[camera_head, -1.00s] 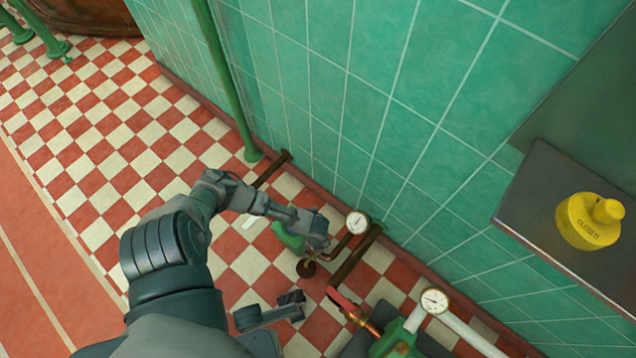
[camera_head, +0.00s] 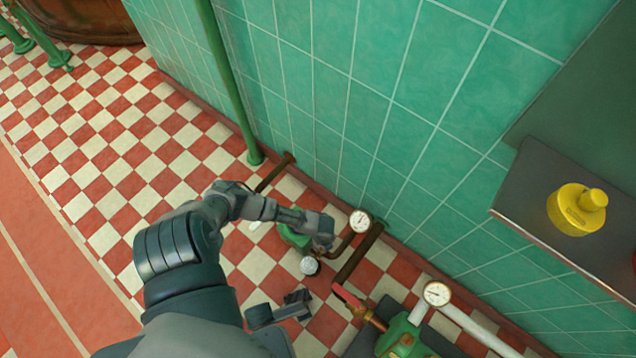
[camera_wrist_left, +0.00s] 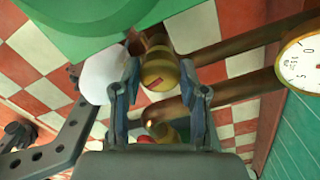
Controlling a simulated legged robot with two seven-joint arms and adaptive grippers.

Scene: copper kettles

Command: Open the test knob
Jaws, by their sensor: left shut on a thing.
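The brass knob (camera_wrist_left: 157,78), with a red mark on its face, sits between the fingertips of my left gripper (camera_wrist_left: 160,76) in the left wrist view. The gripper is shut on it. In the head view, my left gripper (camera_head: 322,238) is at the green fitting (camera_head: 294,237), and the knob is hidden there. A white rounded thing (camera_wrist_left: 104,76) shows beside the left finger; in the head view, a white round shape (camera_head: 310,265) lies just below the gripper. A grey jointed part (camera_head: 283,309), possibly my right gripper, shows below; its opening is unclear.
A white dial gauge (camera_head: 361,221) stands beside the green fitting, with brown pipes (camera_head: 357,254) close by. A red lever (camera_head: 349,297) and second gauge (camera_head: 437,293) are lower right. The checkered floor at left is clear.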

